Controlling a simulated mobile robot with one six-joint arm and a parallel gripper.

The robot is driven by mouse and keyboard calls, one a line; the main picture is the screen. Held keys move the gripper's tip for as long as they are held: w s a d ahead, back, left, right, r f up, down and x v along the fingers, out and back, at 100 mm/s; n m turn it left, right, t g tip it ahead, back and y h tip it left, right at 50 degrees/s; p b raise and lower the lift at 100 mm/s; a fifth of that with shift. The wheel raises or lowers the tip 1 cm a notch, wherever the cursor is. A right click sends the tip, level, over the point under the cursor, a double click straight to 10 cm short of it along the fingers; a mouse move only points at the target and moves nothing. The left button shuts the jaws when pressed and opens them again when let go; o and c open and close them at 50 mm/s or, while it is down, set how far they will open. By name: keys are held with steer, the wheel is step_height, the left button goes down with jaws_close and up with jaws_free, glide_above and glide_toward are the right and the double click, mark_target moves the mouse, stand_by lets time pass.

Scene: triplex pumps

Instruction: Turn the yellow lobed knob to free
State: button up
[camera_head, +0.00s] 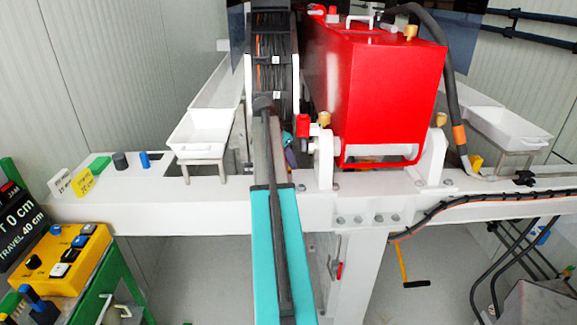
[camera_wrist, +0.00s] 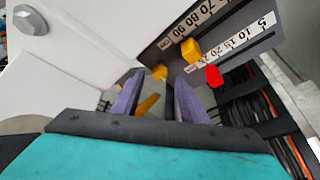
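My gripper (camera_wrist: 162,92) is open in the wrist view, its two purple fingers apart with nothing clearly held. A small yellow knob (camera_wrist: 160,72) shows just beyond the gap; its lobes are too small to make out. A longer yellow piece (camera_wrist: 148,104) shows between the fingers, lower down, partly hidden by the left finger. I cannot tell which is the lobed knob, or whether a finger touches either. In the head view my arm hides most of this area, left of the red tank (camera_head: 375,90).
Beyond the fingers, a yellow pointer (camera_wrist: 191,50) and a red pointer (camera_wrist: 213,75) sit at numbered scales. A white panel (camera_wrist: 80,60) with a bolt is close on the left. Black cables (camera_wrist: 255,105) run on the right. A white beam (camera_head: 150,212) crosses the head view.

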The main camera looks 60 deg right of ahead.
steer(key=b+v, duration=0.2)
steer(key=v, duration=0.9)
steer(key=shift+w+a+r, duration=0.1)
steer(key=shift+r, duration=0.05)
stand_by(0.4)
